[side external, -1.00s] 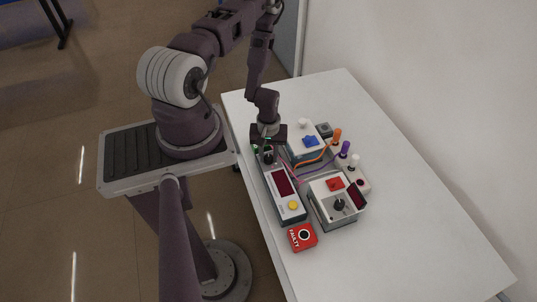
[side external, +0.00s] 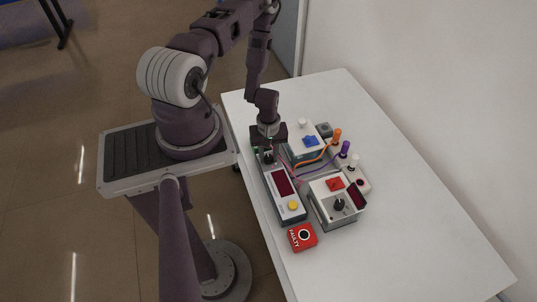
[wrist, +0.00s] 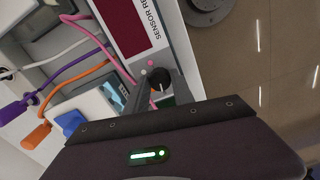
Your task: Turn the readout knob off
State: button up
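The readout unit (side external: 284,187) is a long white box with a dark red display, a yellow button at its near end and a black knob (side external: 268,157) at its far end. My gripper (side external: 268,149) points down over that far end. In the wrist view the knob (wrist: 158,78) sits between the fingertips of my gripper (wrist: 160,84), one finger on each side. The gaps are very small, and I cannot tell whether the fingers touch it. The unit's label is partly cut off and reads "SENSOR RE".
A red block marked FAULTY (side external: 302,237) lies by the unit's near end. A box with a blue part (side external: 304,142) and orange, purple and white plugs with cables lie close by. The table's right side is clear.

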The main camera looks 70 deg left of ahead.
aim_at(268, 157)
jog(key=o, duration=0.4)
jog(key=shift+c, duration=0.2)
notch_tip(268, 157, up, 7)
jog(key=shift+r, duration=0.1)
